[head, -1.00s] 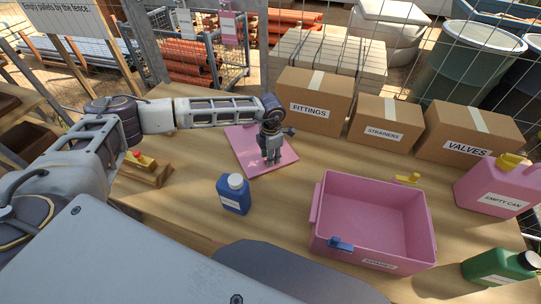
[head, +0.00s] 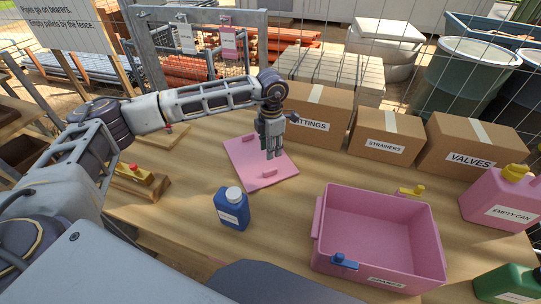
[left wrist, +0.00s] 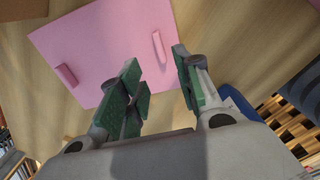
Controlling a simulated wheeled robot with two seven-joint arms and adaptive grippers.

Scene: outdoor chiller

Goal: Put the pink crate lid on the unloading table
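The pink crate lid (head: 245,167) lies flat on the wooden table (head: 180,205), behind the blue bottle (head: 232,209) and to the left of the pink crate (head: 330,215). My left gripper (head: 272,156) hangs above the lid, fingers pointing down. In the left wrist view its fingers (left wrist: 160,88) are spread with nothing between them. The lid (left wrist: 105,45) lies below, apart from the fingers, and shows two raised pink grips. The open crate is empty, with a blue latch at its front and a yellow one at its back. My right gripper is out of view.
Cardboard boxes (head: 388,137) line the back of the table. A pink can (head: 500,200) and a green can (head: 505,285) stand at the right. A wooden block with a red knob (head: 133,181) sits at the left. Bare tabletop lies around the lid.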

